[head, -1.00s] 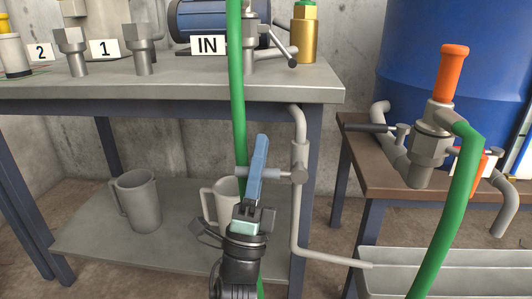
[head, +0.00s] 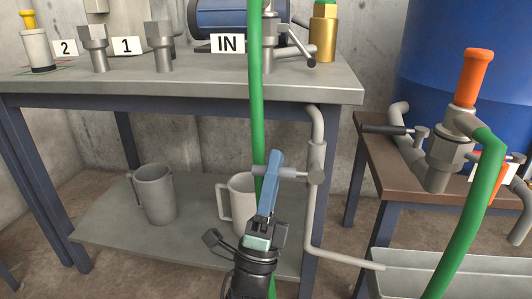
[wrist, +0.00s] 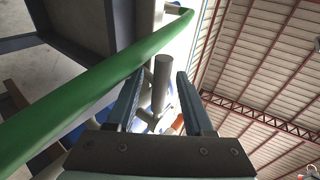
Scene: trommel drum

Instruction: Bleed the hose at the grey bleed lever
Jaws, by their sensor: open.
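The grey bleed lever (head: 290,174) sticks out to the left from a valve on the grey drain pipe (head: 314,215) under the table's right end. In the wrist view the lever (wrist: 161,85) shows as a dark grey cylinder in the gap between my fingers, apart from both. My gripper (head: 274,162) is open, its blue fingers pointing up and overlapping the lever in the head view. It also shows in the wrist view (wrist: 157,82). The green hose (head: 257,100) hangs just behind my gripper, and crosses the left of the wrist view (wrist: 80,95).
A grey mug (head: 155,198) and a pale mug (head: 230,205) stand on the lower shelf (head: 110,235). A brown side table (head: 400,185) with an orange-handled valve (head: 470,80) is at right. A grey trough (head: 400,262) lies below it.

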